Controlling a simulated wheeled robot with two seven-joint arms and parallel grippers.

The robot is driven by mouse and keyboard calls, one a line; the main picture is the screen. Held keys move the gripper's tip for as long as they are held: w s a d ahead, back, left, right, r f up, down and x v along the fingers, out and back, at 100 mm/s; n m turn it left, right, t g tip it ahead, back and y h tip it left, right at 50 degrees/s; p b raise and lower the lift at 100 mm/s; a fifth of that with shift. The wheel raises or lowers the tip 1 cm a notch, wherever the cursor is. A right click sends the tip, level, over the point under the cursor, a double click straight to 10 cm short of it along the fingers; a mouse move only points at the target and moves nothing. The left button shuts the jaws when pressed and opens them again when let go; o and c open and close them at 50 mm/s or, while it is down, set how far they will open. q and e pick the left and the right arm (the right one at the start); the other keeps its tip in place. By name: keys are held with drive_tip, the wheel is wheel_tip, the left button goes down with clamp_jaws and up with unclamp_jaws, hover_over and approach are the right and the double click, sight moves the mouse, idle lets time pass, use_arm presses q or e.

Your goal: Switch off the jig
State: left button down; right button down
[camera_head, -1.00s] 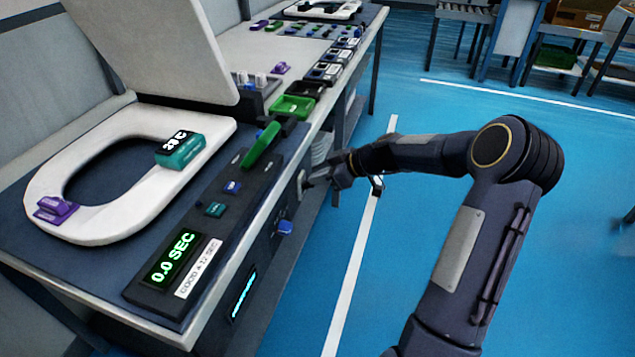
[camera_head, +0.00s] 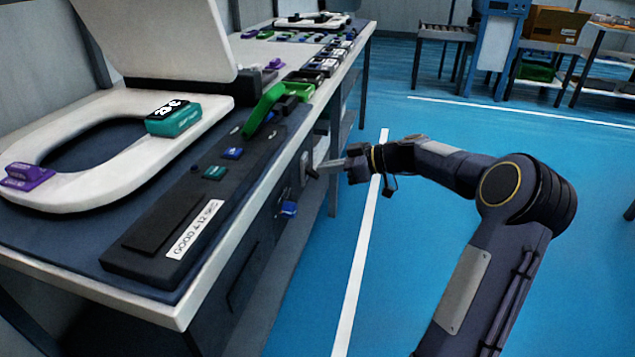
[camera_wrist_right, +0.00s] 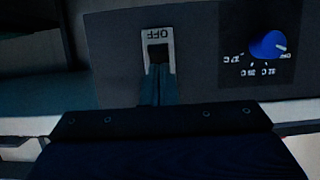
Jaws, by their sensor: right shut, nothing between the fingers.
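The jig's dark control box (camera_head: 215,185) lies along the bench edge beside a white toilet seat (camera_head: 135,160). Its timer display (camera_head: 160,232) is dark, and so is the display on the bench front (camera_head: 243,275). On the bench front is a power switch plate (camera_head: 304,168); in the right wrist view the switch (camera_wrist_right: 158,37) shows the word OFF upside down. My right gripper (camera_head: 322,168) is shut and empty, its fingertips (camera_wrist_right: 158,82) at the lower part of the switch. Whether they touch it I cannot tell. My left gripper is out of view.
A blue knob (camera_head: 288,208) sits beside the switch, also in the right wrist view (camera_wrist_right: 268,45). A teal timer (camera_head: 173,120) and a purple block (camera_head: 25,176) rest on the seat. A green handle (camera_head: 262,110) rises behind the control box.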

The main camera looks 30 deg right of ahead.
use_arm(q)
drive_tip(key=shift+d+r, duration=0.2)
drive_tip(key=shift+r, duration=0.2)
use_arm(e)
wheel_tip(320, 180, up, 2)
drive_tip(key=shift+d, duration=0.1)
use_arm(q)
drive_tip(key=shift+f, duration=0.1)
use_arm(e)
drive_tip(key=shift+f, duration=0.1)
